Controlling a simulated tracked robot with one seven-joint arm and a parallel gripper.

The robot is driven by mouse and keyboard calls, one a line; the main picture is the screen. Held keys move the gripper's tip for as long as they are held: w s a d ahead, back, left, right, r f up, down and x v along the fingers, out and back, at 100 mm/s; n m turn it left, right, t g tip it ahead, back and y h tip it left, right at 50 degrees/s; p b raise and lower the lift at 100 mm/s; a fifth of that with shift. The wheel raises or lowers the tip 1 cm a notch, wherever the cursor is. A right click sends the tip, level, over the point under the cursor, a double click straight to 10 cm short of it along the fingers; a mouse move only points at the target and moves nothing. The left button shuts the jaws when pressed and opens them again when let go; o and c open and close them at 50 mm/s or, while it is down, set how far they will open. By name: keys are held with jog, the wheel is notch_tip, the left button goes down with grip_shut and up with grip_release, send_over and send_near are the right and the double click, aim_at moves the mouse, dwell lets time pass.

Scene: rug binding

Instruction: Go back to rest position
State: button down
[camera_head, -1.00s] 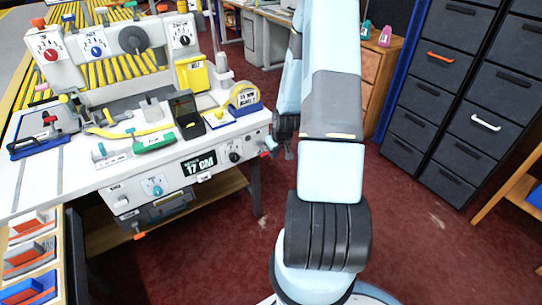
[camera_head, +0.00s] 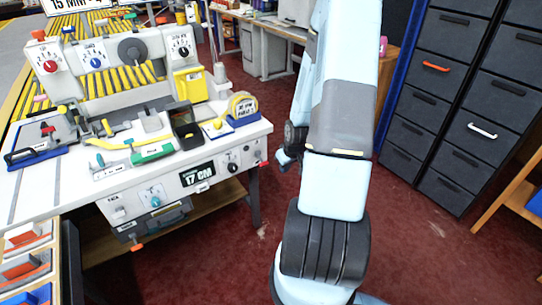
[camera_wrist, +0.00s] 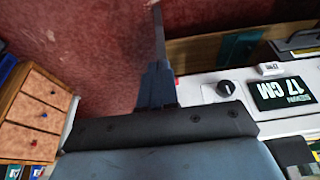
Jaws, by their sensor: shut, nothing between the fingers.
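My gripper shows in the wrist view (camera_wrist: 156,12) as a thin dark shape with its fingers together and nothing between them. It points over the red floor, clear of any object. In the head view my gripper (camera_head: 284,160) is mostly hidden behind my arm, just right of the machine table's front right corner. I cannot tell the exact gap to the table there.
The white machine table (camera_head: 228,142) with dials and a 17 CM display (camera_head: 198,174) stands at left. Dark drawer cabinets (camera_head: 425,107) stand at right. A wooden drawer unit (camera_wrist: 35,112) shows in the wrist view. Red floor (camera_head: 400,230) is open between them.

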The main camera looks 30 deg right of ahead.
jog(key=s+a+r+h, duration=0.1)
jog(key=a+r, duration=0.4)
jog(key=r, duration=0.8)
jog(key=a+r+h, duration=0.1)
jog(key=a+r, duration=0.3)
jog(key=r, duration=0.9)
jog(key=s+a+r+t+y, duration=0.1)
jog(key=s+a+r, duration=0.4)
jog(key=s+r, duration=0.2)
jog(key=s+a+r, duration=0.5)
jog(key=s+r, duration=0.3)
jog(key=s, duration=0.1)
jog(key=shift+a+r+m+t+y, duration=0.25)
jog(key=shift+r+m+t+y, duration=0.05)
jog(key=shift+t+y, duration=0.1)
